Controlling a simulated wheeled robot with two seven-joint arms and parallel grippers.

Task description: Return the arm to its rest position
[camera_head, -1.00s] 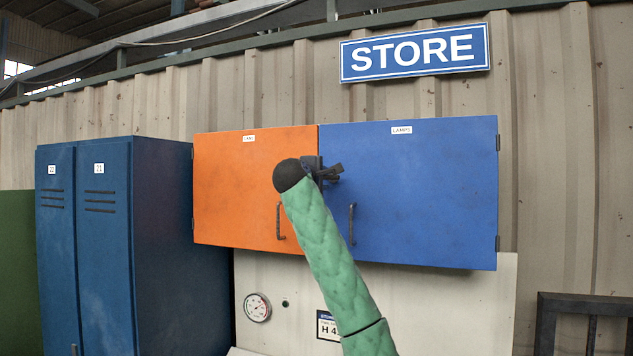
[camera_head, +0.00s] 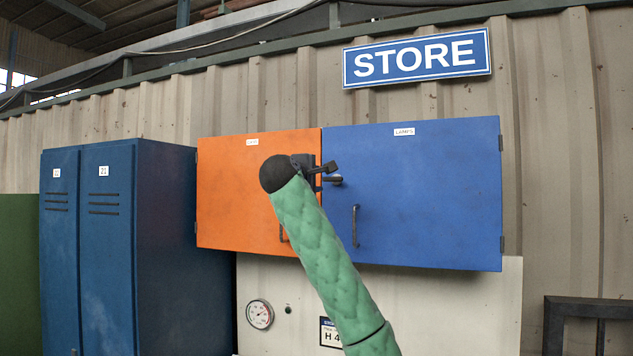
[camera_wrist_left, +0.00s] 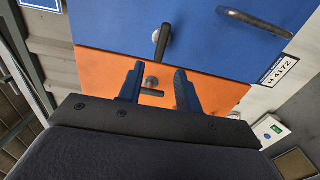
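My left arm (camera_head: 325,260), in a green quilted sleeve with a black wrist, rises from the bottom centre of the head view. Its gripper (camera_head: 325,170) is in front of the seam between the orange door (camera_head: 240,190) and the blue door (camera_head: 430,200). In the left wrist view the gripper (camera_wrist_left: 160,70) has its two fingers apart, with nothing held between them. The orange door shows beyond that gap. A dark latch handle (camera_wrist_left: 162,42) on the blue door lies past the fingertips. Both doors look shut. My right gripper is not in view.
Blue lockers (camera_head: 105,230) stand at the left. Below the doors are a round gauge (camera_head: 260,314) and a pale panel (camera_head: 450,310). A STORE sign (camera_head: 417,57) hangs above. A dark frame (camera_head: 590,308) stands at lower right.

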